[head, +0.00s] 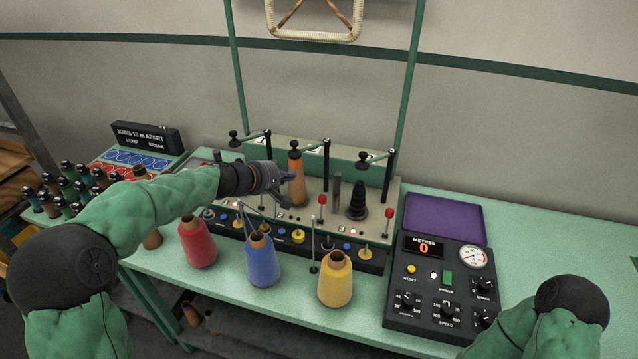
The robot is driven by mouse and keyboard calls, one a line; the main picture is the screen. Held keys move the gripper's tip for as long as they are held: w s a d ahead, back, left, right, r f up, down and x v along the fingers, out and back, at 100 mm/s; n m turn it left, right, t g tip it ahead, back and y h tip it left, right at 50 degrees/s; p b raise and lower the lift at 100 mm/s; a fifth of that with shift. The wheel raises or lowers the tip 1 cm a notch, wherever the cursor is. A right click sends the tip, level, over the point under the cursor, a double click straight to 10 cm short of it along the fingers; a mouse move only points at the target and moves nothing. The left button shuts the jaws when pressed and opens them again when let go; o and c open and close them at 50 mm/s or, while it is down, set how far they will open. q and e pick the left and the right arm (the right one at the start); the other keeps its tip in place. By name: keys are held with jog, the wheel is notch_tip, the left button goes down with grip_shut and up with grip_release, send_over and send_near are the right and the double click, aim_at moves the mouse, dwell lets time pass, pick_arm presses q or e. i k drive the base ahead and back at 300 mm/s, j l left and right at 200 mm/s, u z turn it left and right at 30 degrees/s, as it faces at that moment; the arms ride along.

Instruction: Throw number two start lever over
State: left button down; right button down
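A winding machine (262,213) with a beige top stands on the green bench, with several posts along it. A red-knobbed lever (321,201) stands upright in its middle, just right of a tall orange cone (297,180). Another red-knobbed lever (387,214) stands further right, past a black stepped spindle (357,200). My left gripper (291,190) reaches in from the left, at the orange cone and left of the middle lever. Its dark fingers look spread, with no lever between them. It hides the machine's left part. My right gripper is out of view.
Red (196,243), blue (262,262) and yellow (335,280) yarn cones stand along the bench front. A black control box (440,290) with a gauge and a display reading 0 stands at right, before a purple tray (445,219). Small bobbins (75,187) crowd the left.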

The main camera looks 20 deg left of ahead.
aim_at(322, 207)
jog(key=k+j, duration=0.3)
jog(key=k, duration=0.15)
jog(key=k+j, duration=0.3)
jog(key=k, duration=0.15)
